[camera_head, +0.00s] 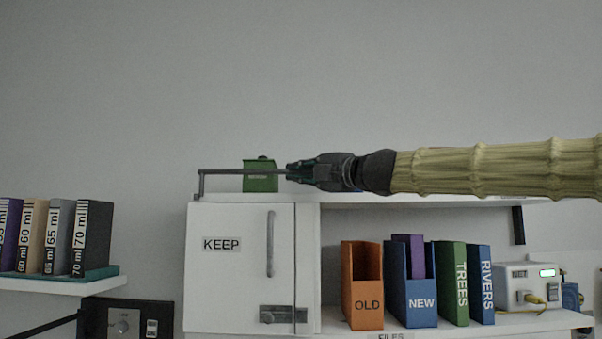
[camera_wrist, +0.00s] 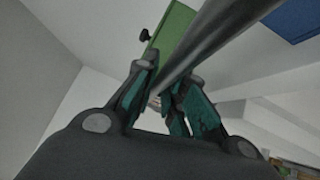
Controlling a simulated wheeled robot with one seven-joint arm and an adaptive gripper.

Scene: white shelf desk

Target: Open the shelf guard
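The shelf guard (camera_head: 232,171) is a thin dark bar across the front of the upper shelf, with an upright post at its left end. My gripper (camera_head: 291,171) comes in from the right at the bar's height. In the wrist view the guard (camera_wrist: 215,43) runs as a thick grey bar from the upper right down to my gripper (camera_wrist: 166,84). The fingers are close together with the bar between their tips, and look shut on it. The gripper hides the bar's right end in the head view.
Below are a KEEP cabinet door (camera_head: 232,285), coloured file holders (camera_head: 365,310) and a white device (camera_head: 516,285). A book shelf (camera_head: 50,287) is at left. The space above is clear.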

